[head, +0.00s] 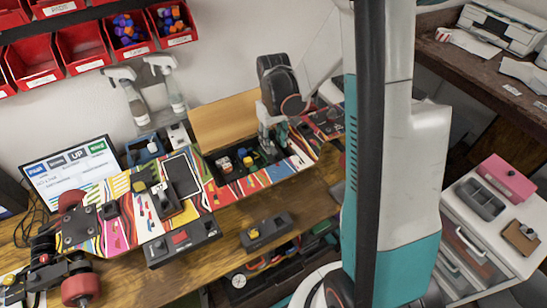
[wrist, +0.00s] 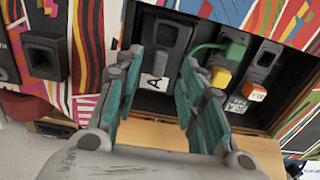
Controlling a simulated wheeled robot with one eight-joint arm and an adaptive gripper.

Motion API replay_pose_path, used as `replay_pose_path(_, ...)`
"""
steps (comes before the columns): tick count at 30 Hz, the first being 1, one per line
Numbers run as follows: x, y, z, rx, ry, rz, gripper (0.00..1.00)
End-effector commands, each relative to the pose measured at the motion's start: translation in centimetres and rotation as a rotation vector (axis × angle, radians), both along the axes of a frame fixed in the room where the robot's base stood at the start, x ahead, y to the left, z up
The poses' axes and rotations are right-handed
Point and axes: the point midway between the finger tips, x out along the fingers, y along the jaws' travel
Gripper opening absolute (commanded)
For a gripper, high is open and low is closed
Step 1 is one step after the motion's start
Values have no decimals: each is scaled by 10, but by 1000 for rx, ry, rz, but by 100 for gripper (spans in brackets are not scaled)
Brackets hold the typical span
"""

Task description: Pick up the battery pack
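The colourful board (head: 118,222) lies across the wooden workbench, with an open dark bay (head: 228,178) toward its right end. My gripper (head: 272,128) is above this bay, pointing down. In the wrist view, my gripper (wrist: 161,66) is open, its teal-padded fingers apart with nothing visible held. A dark grey block (wrist: 168,42) with a white "A" label sits in the bay between and beyond the fingertips; it may be the battery pack, but I cannot tell for certain. Beside it are a green plug lead (wrist: 234,52), a yellow connector (wrist: 221,77) and an orange-ended connector (wrist: 255,92).
Dark modules (head: 184,243) and (head: 267,231) are at the bench's front edge. A monitor (head: 70,172) and spray bottles (head: 128,97) stand behind. Red bins (head: 82,46) hang on the wall. A white drawer cabinet (head: 515,240) is at right.

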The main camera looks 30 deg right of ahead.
Motion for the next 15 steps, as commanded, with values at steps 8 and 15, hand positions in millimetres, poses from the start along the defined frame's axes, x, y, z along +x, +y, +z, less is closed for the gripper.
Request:
replay_pose_path(8, 0, 0, -32, 0, 0, 0, 37)
replay_pose_path(15, 0, 0, -30, 0, 0, 0, 21)
